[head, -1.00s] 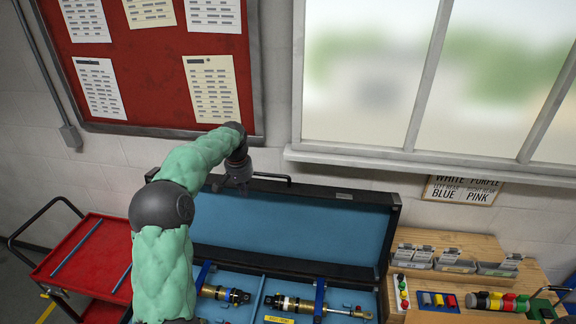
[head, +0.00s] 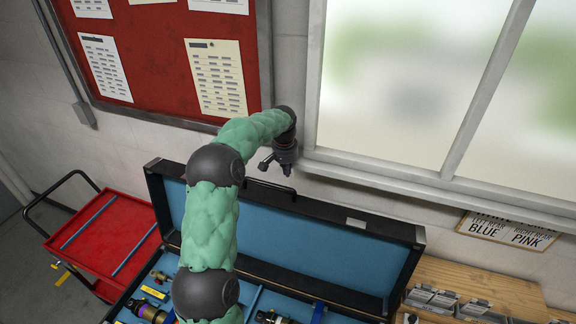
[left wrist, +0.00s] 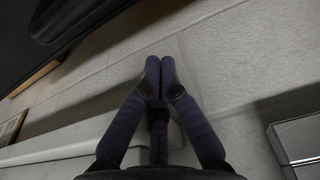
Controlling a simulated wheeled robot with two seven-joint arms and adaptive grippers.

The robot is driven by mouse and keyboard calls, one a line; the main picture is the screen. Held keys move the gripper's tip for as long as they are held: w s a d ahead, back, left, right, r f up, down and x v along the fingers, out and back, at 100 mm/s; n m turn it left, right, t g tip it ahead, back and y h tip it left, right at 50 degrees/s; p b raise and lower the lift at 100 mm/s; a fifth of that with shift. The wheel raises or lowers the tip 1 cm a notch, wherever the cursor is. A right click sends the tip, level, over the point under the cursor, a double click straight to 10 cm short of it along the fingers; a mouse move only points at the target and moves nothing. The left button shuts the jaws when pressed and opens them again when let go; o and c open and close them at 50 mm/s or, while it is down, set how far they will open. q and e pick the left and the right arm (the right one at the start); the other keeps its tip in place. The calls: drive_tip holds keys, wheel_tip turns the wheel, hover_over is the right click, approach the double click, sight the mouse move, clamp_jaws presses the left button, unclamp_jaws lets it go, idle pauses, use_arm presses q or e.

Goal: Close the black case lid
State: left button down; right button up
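The black case (head: 160,250) stands against the wall with its lid (head: 340,248) open and upright, its blue lining facing me. A handle (head: 270,187) shows at the lid's top edge. My left gripper (head: 277,168) is over the lid's top edge, near the handle, pointing down; I cannot tell whether it touches. In the left wrist view its fingers (left wrist: 160,75) are together with nothing seen between them. A dark surface at the upper left there looks like the lid's back (left wrist: 65,25). My left arm hides part of the case. My right gripper is out of view.
Shock absorbers (head: 150,312) lie in the case. A red cart (head: 105,245) stands left, a wooden bench (head: 480,285) right. The wall, red notice board (head: 150,60) and window sill (head: 390,180) are close behind the lid.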

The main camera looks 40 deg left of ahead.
use_arm(q)
wheel_tip(320, 180, down, 5)
drive_tip(key=s+p, duration=0.2)
drive_tip(key=shift+s+d+f, duration=0.2)
drive_tip(key=shift+s+d, duration=0.05)
drive_tip(key=shift+d, duration=0.2)
idle(0.4)
